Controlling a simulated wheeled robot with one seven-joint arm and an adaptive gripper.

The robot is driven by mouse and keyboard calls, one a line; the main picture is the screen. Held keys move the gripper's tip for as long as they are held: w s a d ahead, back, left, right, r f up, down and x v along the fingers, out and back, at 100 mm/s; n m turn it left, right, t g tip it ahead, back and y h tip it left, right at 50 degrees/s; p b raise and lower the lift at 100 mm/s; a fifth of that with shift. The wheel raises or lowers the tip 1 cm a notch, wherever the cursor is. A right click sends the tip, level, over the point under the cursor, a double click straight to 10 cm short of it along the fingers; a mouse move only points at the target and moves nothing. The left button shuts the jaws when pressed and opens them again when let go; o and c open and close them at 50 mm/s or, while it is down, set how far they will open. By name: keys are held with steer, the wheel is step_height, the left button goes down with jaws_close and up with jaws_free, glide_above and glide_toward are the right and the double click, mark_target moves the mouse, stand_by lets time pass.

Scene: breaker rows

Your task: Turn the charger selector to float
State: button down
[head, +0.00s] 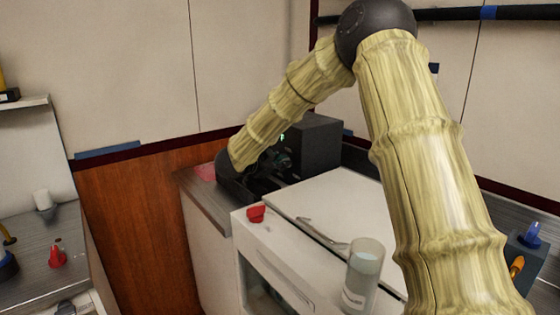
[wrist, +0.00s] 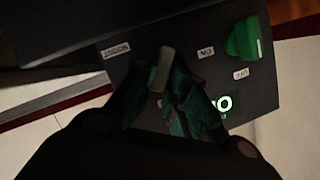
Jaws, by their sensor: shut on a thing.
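The charger is a dark grey box (head: 314,142) on the counter at the back in the head view. In the wrist view its dark panel (wrist: 262,92) fills the middle. My gripper (wrist: 163,78) is shut on the pale selector knob (wrist: 166,60) at the panel; its fingers hide much of the knob. One label, seemingly BOOST (wrist: 116,50), lies to the left of the knob and appears upside down. Another small label is partly hidden behind the fingers, and I cannot read it. In the head view my gripper (head: 283,160) is at the charger's front, small and dark.
A green switch (wrist: 241,40) and a lit green display (wrist: 222,103) are on the same panel, right of my fingers.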

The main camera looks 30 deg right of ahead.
steer(key=n+g+p, duration=0.1)
steer(key=p, duration=0.3)
steer(key=n+g+p, duration=0.1)
steer(key=p, duration=0.4)
steer(key=n+g+p, duration=0.1)
steer(key=n+p, duration=0.1)
steer(key=p, duration=0.3)
steer(key=shift+w+d+r, duration=0.2)
steer(key=shift+w+r, duration=0.2)
steer(key=shift+f+n+p, duration=0.15)
steer(key=shift+n+p, duration=0.25)
steer(key=shift+p, duration=0.25)
steer(key=c, duration=1.4)
jaws_free()
steer(key=shift+c, duration=0.2)
steer(key=shift+d+f, duration=0.15)
steer(key=shift+f, duration=0.05)
steer(key=shift+a, duration=0.25)
